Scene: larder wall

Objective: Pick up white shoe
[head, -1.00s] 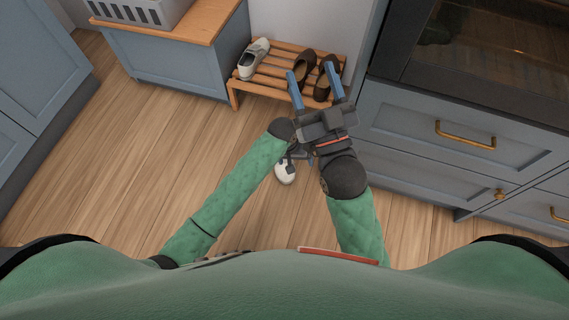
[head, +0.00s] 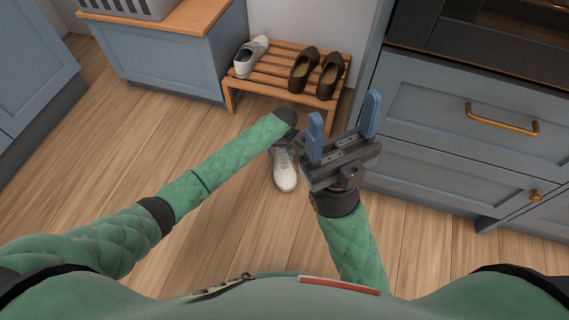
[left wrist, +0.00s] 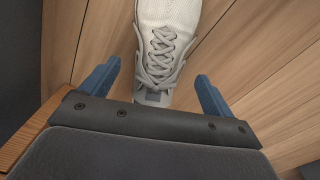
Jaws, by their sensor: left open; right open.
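A white laced shoe (head: 286,172) lies on the wooden floor in front of the rack in the head view. My left gripper (head: 282,146) is over its rack-side end, largely hidden behind my own forearm. In the left wrist view the shoe (left wrist: 168,35) points away, its laces and tongue between and just beyond the open blue fingers of my left gripper (left wrist: 158,72). No contact is visible. A second white shoe (head: 250,58) sits on the left of the rack. My right gripper (head: 343,112) is open and empty, to the right of the floor shoe.
The slatted wooden rack (head: 273,75) also bears a pair of dark brown shoes (head: 316,72). A blue bench cabinet (head: 172,62) stands left of it. Blue drawers (head: 445,130) with brass handles stand close on the right. The floor (head: 140,155) on the left is clear.

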